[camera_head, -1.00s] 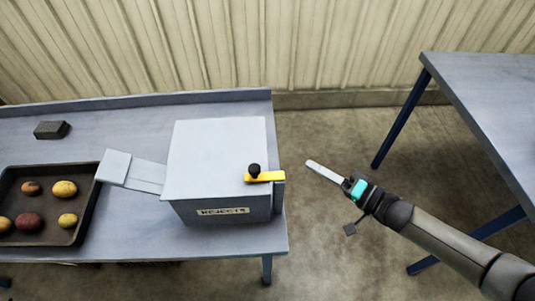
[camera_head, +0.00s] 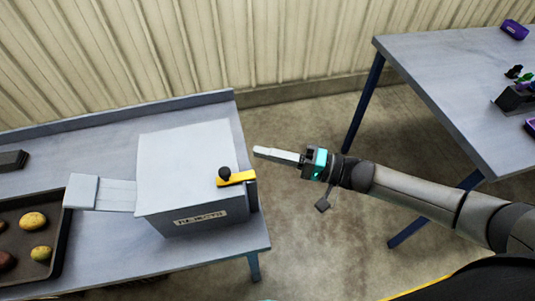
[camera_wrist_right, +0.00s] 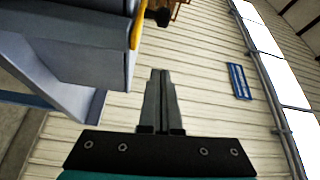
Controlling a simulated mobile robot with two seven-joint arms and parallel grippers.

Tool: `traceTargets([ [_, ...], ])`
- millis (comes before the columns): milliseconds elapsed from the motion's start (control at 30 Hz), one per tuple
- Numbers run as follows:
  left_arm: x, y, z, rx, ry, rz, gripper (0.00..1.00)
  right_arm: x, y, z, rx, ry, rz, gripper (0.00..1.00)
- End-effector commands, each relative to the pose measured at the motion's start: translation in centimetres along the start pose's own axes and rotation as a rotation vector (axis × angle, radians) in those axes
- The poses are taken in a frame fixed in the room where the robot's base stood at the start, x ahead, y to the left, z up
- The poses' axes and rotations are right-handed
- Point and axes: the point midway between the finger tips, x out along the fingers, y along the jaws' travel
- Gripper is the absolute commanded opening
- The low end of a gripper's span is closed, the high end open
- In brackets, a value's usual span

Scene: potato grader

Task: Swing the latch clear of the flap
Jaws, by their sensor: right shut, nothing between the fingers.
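The yellow latch (camera_head: 237,178) with its black knob (camera_head: 224,173) lies across the top right edge of the grey rejects box (camera_head: 185,155). My right gripper (camera_head: 256,151) is shut and empty, to the right of the box and apart from the latch. In the right wrist view its closed fingers (camera_wrist_right: 160,75) point up the picture, with the yellow latch (camera_wrist_right: 136,25) and black knob (camera_wrist_right: 160,16) at upper left. My left gripper is out of view.
The box stands on a grey bench (camera_head: 120,262), joined to a chute (camera_head: 100,193). A dark tray (camera_head: 58,235) of potatoes lies at left. A second table (camera_head: 440,90) with purple items stands at right. Floor shows between the tables.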

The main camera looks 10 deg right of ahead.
Motion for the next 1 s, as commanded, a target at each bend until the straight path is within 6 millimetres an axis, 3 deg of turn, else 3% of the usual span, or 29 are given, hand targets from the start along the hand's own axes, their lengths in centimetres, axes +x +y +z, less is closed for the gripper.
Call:
traceTargets([
  [300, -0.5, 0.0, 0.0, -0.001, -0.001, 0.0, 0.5, 7.1, -0.2, 0.0, -0.001, 0.0, -0.004, 0.0],
  [600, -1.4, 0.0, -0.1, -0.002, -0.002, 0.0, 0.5, 5.8, -0.1, 3.1, 0.001, 0.001, 0.0, 0.0],
  [1000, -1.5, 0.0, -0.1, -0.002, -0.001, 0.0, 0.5, 5.6, 0.0, 3.8, -0.001, 0.001, 0.0, 0.0],
])
